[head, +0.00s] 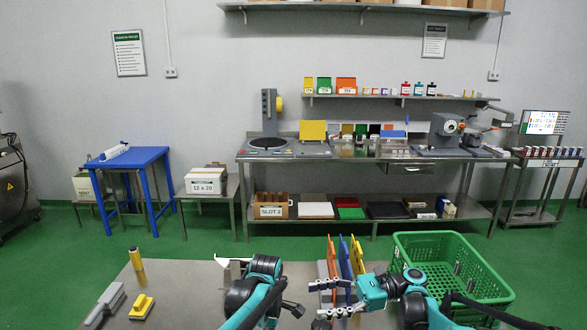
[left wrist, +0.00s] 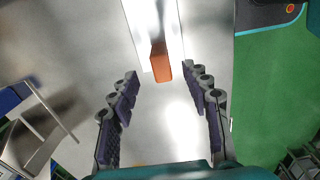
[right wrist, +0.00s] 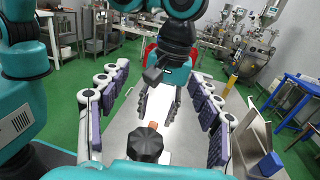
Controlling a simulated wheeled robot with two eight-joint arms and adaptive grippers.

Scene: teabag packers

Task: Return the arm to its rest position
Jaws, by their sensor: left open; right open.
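My right gripper (head: 322,298) is over the front of the grey table (head: 195,288) in the head view, its fingers pointing left. It is open and empty; its spread fingers also show in the right wrist view (right wrist: 161,72). My left arm reaches in from the bottom of the head view, where its fingers are not clear. In the left wrist view my left gripper (left wrist: 162,82) is open, its fingers apart over the metal surface. An orange-ended piece (left wrist: 160,62) in a pale channel lies ahead between the fingertips, not gripped.
Orange, blue and yellow upright panels (head: 345,258) stand just behind my right gripper. A green crate (head: 450,255) is to its right. The left-centre tabletop is clear.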

